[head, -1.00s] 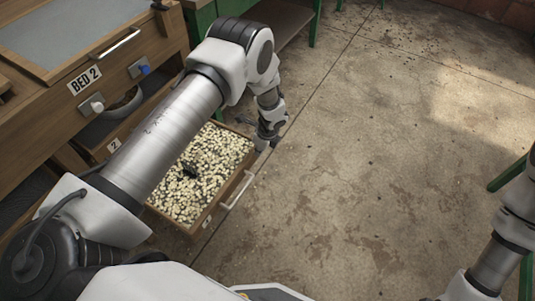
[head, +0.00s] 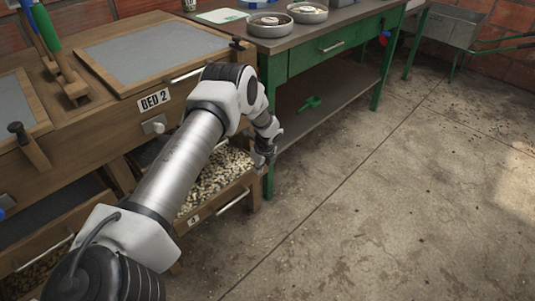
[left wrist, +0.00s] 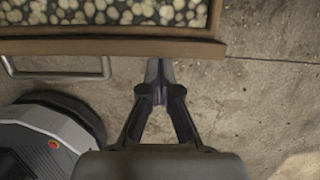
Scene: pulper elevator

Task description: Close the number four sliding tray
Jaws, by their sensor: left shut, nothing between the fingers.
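The number four sliding tray is a wooden drawer full of pale beans. Its front (head: 212,211) carries a "4" label and a bar handle (head: 233,202), and it stands partly pulled out low under the bed marked BED 2. My left arm crosses over it and hides part of it. My left gripper (head: 262,162) is at the right end of the tray front. In the left wrist view, the gripper (left wrist: 160,72) is shut and empty, with its tips at the tray's front board (left wrist: 110,47), right of the handle (left wrist: 55,75). I cannot tell whether they touch. My right gripper is out of view.
A green table (head: 300,60) with bowls stands right of the bed, its near leg (head: 268,180) close to my left gripper. A green scoop (head: 310,103) lies on its lower shelf. The concrete floor (head: 390,200) at right is open.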

